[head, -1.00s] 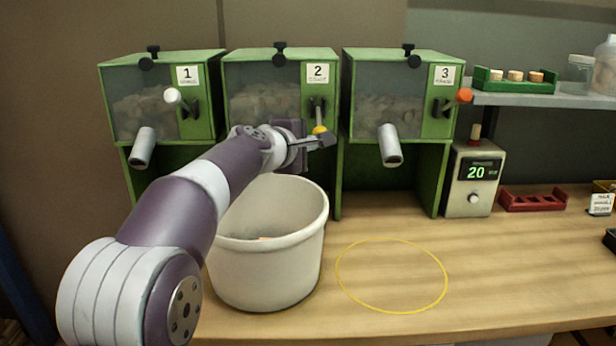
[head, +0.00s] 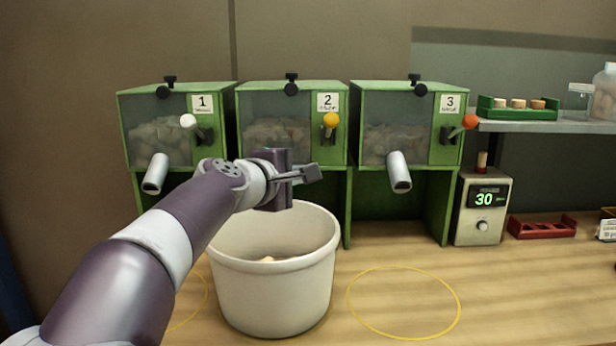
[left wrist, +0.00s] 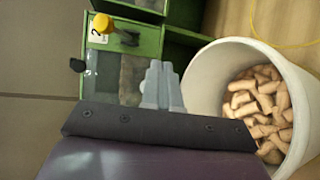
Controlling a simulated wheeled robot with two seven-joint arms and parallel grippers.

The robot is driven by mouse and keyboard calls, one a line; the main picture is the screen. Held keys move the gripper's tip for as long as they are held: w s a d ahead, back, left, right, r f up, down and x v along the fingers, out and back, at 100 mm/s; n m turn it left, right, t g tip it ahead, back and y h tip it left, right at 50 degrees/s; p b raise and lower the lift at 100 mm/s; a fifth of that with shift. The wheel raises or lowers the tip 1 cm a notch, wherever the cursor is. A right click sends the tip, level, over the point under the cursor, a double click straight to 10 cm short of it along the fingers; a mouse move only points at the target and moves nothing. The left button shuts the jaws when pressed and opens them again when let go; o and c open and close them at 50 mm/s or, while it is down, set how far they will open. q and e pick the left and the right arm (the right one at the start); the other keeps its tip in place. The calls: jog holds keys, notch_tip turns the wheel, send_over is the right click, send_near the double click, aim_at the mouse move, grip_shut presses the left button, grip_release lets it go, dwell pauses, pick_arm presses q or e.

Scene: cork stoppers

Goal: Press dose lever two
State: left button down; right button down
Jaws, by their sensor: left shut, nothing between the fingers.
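Dose lever two (head: 330,120) has a yellow knob and sits raised on the front of green dispenser 2 (head: 337,150). In the left wrist view the yellow knob (left wrist: 103,23) shows at the upper left, beside the label. My left gripper (head: 312,172) is shut and empty, below and slightly left of the knob and apart from it. Its shut fingers also show in the left wrist view (left wrist: 162,85). The white bucket (head: 270,290) stands below the gripper, and cork stoppers (left wrist: 258,105) lie in it. Dispenser 2's spout is hidden behind my arm. My right gripper is out of view.
Dispenser 1 (head: 140,100) with a white-knobbed lever and dispenser 3 (head: 385,105) with a red-orange knob stand either side. A display box (head: 484,212) reads 30. A yellow ring (head: 404,268) marks clear table to the right of the bucket.

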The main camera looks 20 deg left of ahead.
pick_arm(q)
jog(key=v, duration=0.4)
jog(key=shift+w+r, duration=0.1)
jog(key=shift+r, duration=0.15)
jog(key=shift+w, duration=0.1)
dwell(0.3)
